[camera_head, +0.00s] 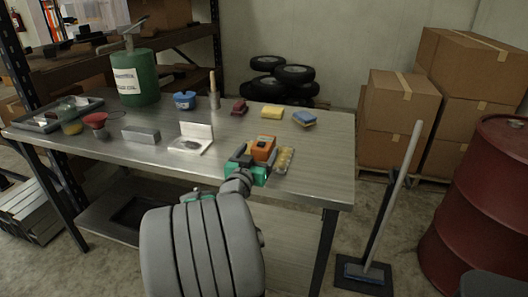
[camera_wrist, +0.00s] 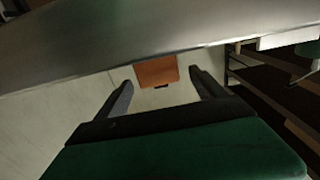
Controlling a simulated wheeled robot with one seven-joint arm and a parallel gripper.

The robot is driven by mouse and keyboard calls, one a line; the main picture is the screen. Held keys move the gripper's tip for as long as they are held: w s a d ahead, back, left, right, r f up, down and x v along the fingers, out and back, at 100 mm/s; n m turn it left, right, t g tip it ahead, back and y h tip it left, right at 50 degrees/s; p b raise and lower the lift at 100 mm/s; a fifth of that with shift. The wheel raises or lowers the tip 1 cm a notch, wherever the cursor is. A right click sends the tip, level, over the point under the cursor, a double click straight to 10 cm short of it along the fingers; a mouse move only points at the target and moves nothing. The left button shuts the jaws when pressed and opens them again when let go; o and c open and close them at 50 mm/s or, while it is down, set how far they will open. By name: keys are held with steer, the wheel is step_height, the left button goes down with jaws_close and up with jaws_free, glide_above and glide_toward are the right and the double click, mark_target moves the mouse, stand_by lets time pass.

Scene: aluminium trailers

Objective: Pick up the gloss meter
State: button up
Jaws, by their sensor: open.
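An orange and dark block-shaped device, which I take as the gloss meter (camera_head: 264,145), stands near the front right of the metal table. In the wrist view its orange face (camera_wrist: 157,70) shows between and beyond the two dark fingers, with a small dark part at one edge. My gripper (camera_head: 252,158), with its green body, is at the table's front edge, just in front of the device and partly hiding its lower part. The fingers are apart with a gap on both sides of the orange face (camera_wrist: 161,80). I see no grip on it.
A clear pack with yellow contents (camera_head: 284,160) lies close to the right of the device. An open white case (camera_head: 192,139) is to the left. A yellow sponge (camera_head: 272,112) and a blue-and-tan one (camera_head: 304,118) lie behind. The table's right end (camera_head: 326,160) is bare.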

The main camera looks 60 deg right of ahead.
mark_target(262, 144)
steer(key=d, duration=0.4)
steer(key=shift+w+d, duration=0.15)
steer(key=shift+w, duration=0.1)
steer(key=shift+c, duration=0.2)
steer(key=c, duration=1.7)
steer(key=shift+r, duration=0.1)
jaws_close()
